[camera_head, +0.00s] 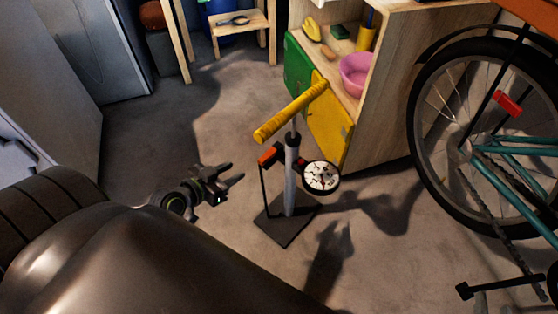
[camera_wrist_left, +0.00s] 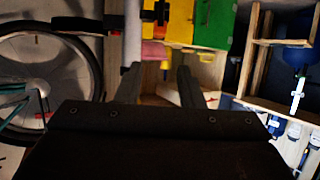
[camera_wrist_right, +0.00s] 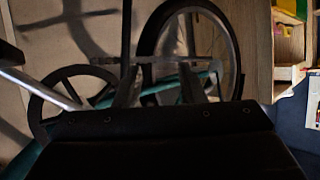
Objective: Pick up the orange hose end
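A floor pump stands upright on a dark base (camera_head: 286,224), with a yellow handle (camera_head: 290,110) and a round white gauge (camera_head: 321,177). The orange hose end (camera_head: 269,155) sits at the upper left of the pump's barrel, with a thin black hose (camera_head: 264,190) hanging below it. My left gripper (camera_head: 236,174) is open and empty, to the left of the pump and apart from the hose end. Its spread fingers also show in the left wrist view (camera_wrist_left: 160,82); I cannot make out the hose end there. My right gripper (camera_wrist_right: 160,82) is open and empty, outside the head view.
A wooden cabinet with yellow and green doors (camera_head: 328,120) stands behind the pump, holding a pink bowl (camera_head: 356,75). A bicycle (camera_head: 490,150) stands at the right. A small wooden stool (camera_head: 240,25) is at the back.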

